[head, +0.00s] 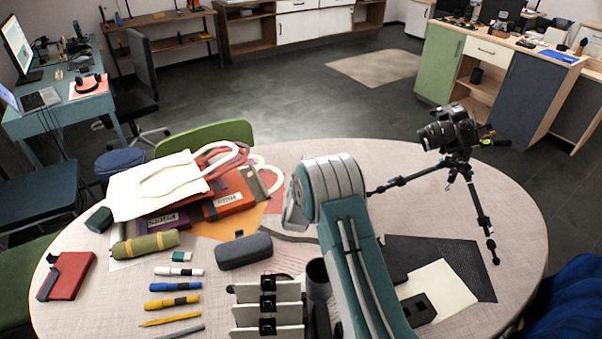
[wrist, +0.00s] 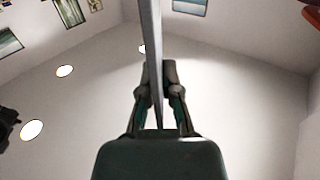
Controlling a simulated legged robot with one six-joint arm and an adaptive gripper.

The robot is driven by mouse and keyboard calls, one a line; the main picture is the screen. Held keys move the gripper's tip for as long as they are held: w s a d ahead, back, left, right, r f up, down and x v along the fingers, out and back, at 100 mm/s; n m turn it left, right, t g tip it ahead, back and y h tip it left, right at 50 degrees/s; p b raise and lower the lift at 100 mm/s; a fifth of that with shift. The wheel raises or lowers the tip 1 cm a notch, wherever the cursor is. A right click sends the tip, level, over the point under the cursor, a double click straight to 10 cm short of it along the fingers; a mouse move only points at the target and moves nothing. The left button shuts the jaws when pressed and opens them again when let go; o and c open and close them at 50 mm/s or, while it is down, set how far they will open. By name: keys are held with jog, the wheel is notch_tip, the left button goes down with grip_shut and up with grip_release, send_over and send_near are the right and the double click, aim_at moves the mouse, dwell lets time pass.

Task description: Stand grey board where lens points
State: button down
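In the wrist view, my gripper (wrist: 160,78) has its fingers closed on a thin grey board (wrist: 153,35), seen almost edge-on. The board runs from the top of the picture down between the fingers. In the head view my arm's big wrist joint is over the middle of the table, and I cannot make out the gripper or the board there. A black camera (head: 458,130) stands on a small black tripod (head: 483,215) at the table's right side. Its lens (head: 432,136) faces left in the picture. A dark shape at the wrist view's left edge is cut off.
The round table (head: 520,215) holds a cream tote bag (head: 160,185) on books, a grey case (head: 244,251), a green roll (head: 146,245), a red book (head: 68,277), pens and a rack (head: 268,315). A dark sheet (head: 470,262) lies below the tripod. The table's far middle is fairly clear.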

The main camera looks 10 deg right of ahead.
jog(key=c, duration=0.8)
grip_release()
jog(key=v, duration=1.2)
jog(key=s+r+n+g+y, duration=0.1)
jog(key=s+r+g+y, duration=0.25)
jog(key=r, duration=0.55)
jog(key=s+r+n+g+y, duration=0.15)
jog(key=s+r, duration=0.35)
jog(key=r, duration=0.5)
jog(key=s+d+r+g, duration=0.1)
jog(key=s+r+g, duration=0.1)
jog(key=s, duration=1.2)
jog(key=s+d+r+g, duration=0.2)
jog(key=s+g, duration=0.2)
jog(key=s, duration=1)
jog(key=shift+r+g, duration=0.25)
jog(key=shift+g, duration=0.15)
jog(key=shift+d+n, duration=0.1)
jog(key=shift+n, duration=0.15)
